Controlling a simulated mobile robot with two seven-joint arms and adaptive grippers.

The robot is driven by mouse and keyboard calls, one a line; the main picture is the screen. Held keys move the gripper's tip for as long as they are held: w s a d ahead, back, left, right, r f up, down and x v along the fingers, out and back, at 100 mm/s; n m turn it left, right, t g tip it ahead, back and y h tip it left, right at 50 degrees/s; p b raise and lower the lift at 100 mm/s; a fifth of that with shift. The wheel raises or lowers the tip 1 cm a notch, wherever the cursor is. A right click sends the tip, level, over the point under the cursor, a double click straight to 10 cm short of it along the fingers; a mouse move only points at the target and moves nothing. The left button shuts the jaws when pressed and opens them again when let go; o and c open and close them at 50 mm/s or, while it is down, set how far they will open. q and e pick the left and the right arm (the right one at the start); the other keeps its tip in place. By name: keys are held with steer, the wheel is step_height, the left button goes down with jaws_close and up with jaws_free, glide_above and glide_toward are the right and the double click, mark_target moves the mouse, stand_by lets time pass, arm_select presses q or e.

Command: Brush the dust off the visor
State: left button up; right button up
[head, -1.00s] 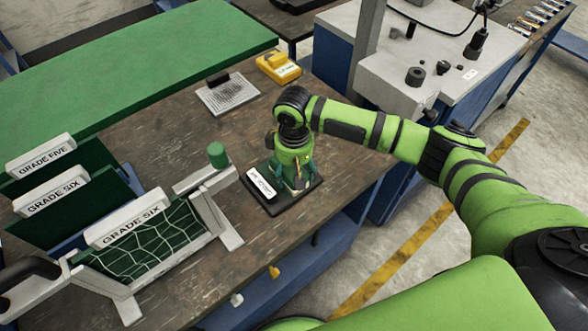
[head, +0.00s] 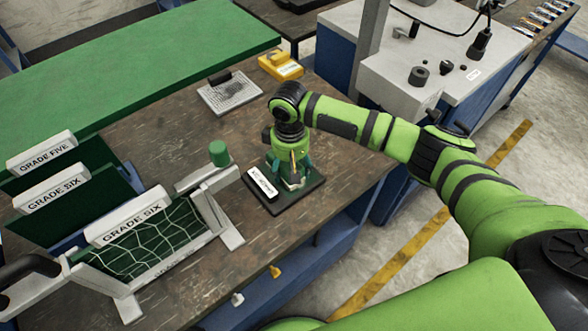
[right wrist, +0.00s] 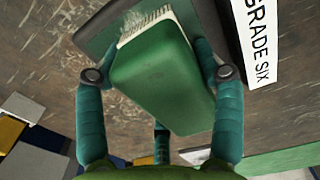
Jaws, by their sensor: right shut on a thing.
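My right gripper (head: 290,180) points down over a dark plate with a white label (head: 262,183) on the wooden bench. In the right wrist view, its teal fingers (right wrist: 160,85) are shut on a green brush (right wrist: 155,75) with pale bristles (right wrist: 148,22) at its far end. The bristles are over a dark surface (right wrist: 95,35); whether they touch it I cannot tell. In the head view the brush is mostly hidden by the gripper. I cannot tell for certain which thing is the visor. My left gripper is not in view.
A netted white frame (head: 150,240) and panels marked GRADE FIVE and GRADE SIX (head: 50,193) stand at left. A green cylinder (head: 218,152) is just left of my gripper. A gridded pad (head: 230,97) and yellow block (head: 280,66) lie behind. Bare bench shows between them.

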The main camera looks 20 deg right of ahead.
stand_by(0.3)
steer(key=shift+w+a+b, duration=0.2)
steer(key=shift+w+b, duration=0.05)
steer(key=shift+w, duration=0.25)
steer(key=shift+w+a+b, duration=0.2)
steer(key=shift+w, duration=0.25)
steer(key=s+p, duration=0.1)
steer(key=p, duration=0.1)
steer(key=shift+s+d+r+p, duration=0.1)
steer(key=shift+s+d+p, duration=0.25)
steer(key=shift+s+p, duration=0.05)
steer(key=shift+s+d+f, duration=0.1)
steer(key=shift+s+f, duration=0.05)
steer(key=shift+f, duration=0.05)
